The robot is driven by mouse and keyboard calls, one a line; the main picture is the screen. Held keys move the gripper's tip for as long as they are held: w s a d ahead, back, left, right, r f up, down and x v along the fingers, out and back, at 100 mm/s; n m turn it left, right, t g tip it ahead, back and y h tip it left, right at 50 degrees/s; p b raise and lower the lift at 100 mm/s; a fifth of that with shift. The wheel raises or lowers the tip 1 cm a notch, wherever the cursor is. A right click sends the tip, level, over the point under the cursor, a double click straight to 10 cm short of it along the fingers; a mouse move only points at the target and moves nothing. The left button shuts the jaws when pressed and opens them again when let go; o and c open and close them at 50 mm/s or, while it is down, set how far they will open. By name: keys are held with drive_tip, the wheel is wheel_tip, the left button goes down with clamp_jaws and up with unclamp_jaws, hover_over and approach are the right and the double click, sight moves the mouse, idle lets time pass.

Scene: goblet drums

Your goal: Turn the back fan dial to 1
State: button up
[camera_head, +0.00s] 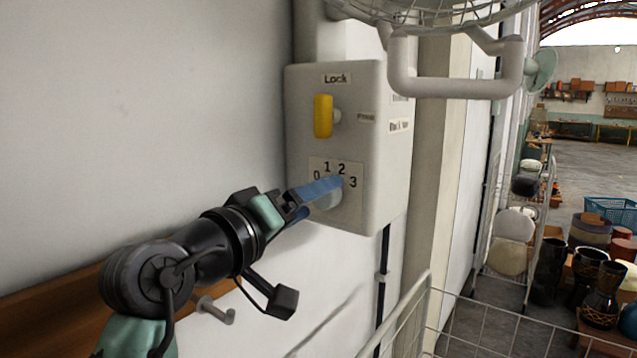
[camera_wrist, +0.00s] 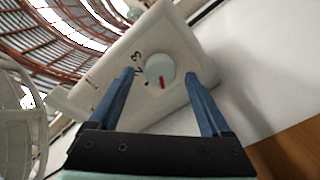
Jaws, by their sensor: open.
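The fan dial is a round pale grey-blue knob (camera_head: 328,199) low on the front of a white wall box (camera_head: 290,100). Printed 0, 1, 2 and 3 arc above it. My blue fingers partly hide it in the head view. In the wrist view the knob (camera_wrist: 160,66) shows whole, with a short red mark on its face. Which number the mark faces, I cannot tell. My gripper (camera_wrist: 159,75) is open, with one finger on either side of the knob. I cannot tell whether the fingers touch it.
A yellow lever (camera_head: 323,116) under the label "Lock" sits above the dial. A wire fan cage (camera_head: 430,14) and its pale bracket (camera_head: 455,88) hang at the upper right. A white wire rail (camera_head: 400,315) stands below right.

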drive_tip(key=shift+x, duration=1)
clamp_jaws()
